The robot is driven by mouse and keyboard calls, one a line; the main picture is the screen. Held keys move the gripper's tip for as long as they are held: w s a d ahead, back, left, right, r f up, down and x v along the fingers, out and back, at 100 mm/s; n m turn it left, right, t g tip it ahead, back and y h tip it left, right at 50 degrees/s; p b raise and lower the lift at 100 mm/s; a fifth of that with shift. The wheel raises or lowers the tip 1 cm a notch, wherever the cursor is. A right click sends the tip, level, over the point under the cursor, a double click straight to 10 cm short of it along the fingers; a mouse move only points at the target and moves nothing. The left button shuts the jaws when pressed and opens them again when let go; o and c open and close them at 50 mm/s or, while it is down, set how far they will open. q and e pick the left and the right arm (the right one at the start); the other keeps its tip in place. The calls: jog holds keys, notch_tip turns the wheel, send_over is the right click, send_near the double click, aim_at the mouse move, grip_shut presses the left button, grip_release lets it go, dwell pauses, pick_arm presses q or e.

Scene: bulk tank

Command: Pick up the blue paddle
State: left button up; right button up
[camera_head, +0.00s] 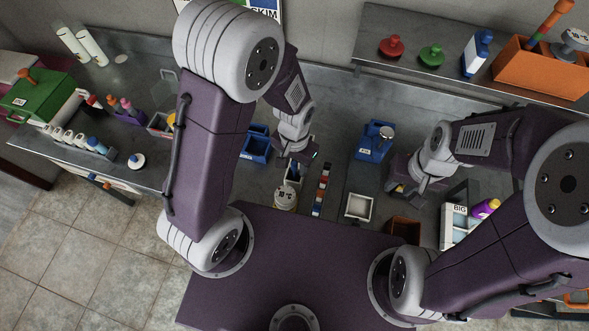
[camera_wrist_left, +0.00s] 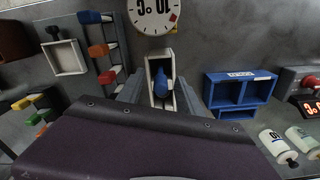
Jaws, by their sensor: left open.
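A small blue piece, which looks like the blue paddle (camera_wrist_left: 161,83), stands in a narrow white holder (camera_wrist_left: 153,58) in the left wrist view. In the head view the holder (camera_head: 293,172) shows just below my left gripper (camera_head: 296,160), and the paddle is mostly hidden there. My left gripper's fingers also show in the left wrist view (camera_wrist_left: 160,92), spread apart on either side of the holder. The paddle lies between them, and contact cannot be told. My right gripper (camera_head: 402,188) is over the counter to the right; its jaws are too small to read.
A round dial marked 10 °C (camera_head: 285,196) stands close to the holder. Blue caddies (camera_head: 254,150) (camera_head: 371,143) flank the left gripper. Bottles and a green box (camera_head: 38,100) stand far left.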

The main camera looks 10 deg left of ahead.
aim_at(294, 174)
pick_arm(q)
jog(key=shift+a+f, duration=0.15)
jog(key=shift+f, duration=0.65)
jog(key=shift+w+f, duration=0.1)
jog(key=shift+f, duration=0.3)
jog(key=shift+d, duration=0.2)
jog(key=shift+c, duration=1)
jog(key=shift+a, duration=0.1)
grip_shut()
jog(key=shift+r, duration=0.1)
